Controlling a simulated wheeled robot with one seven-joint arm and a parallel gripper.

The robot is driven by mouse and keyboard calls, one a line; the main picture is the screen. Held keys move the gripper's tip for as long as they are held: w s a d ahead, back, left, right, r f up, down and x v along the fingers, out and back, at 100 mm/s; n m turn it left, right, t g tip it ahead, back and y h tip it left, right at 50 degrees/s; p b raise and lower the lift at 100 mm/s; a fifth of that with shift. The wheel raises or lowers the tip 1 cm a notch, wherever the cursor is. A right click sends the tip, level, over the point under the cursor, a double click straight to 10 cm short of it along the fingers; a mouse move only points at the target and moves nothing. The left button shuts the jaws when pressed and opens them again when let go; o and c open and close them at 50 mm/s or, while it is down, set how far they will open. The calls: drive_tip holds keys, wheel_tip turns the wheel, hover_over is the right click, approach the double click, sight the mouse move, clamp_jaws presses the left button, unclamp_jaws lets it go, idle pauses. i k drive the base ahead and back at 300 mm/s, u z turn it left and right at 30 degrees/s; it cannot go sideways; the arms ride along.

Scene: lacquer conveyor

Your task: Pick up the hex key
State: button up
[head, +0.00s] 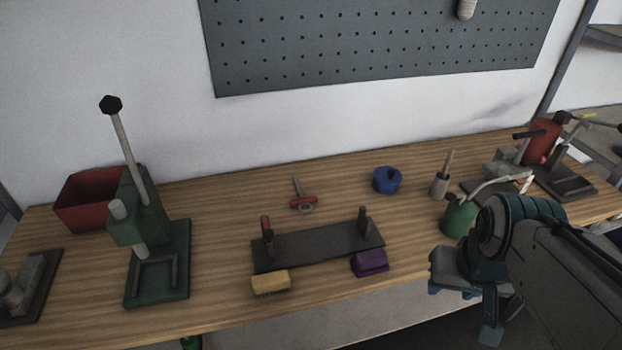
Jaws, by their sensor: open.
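A small tool with a red crossbar and a thin grey shaft, which looks like a T-handled hex key (302,202), lies on the wooden bench behind a dark flat fixture. A small grey ring shows at its near side. I cannot tell whether the ring is part of it. Nothing covers the tool. My gripper (463,308) is at the lower right, in front of the bench's near edge, well to the right of and nearer than the tool. It is open and I see nothing in it.
The dark fixture (315,246) has two upright posts. A yellow brush (270,283) and a purple block (370,263) lie before it. A green press (145,215) and red bin (88,198) stand left. A blue round container (386,180) and green can (459,218) stand right.

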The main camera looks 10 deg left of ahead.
sight(308, 200)
drive_tip(key=k, duration=0.55)
drive_tip(key=u, duration=0.5)
drive_tip(key=i, duration=1.15)
drive_tip(key=u, duration=0.4)
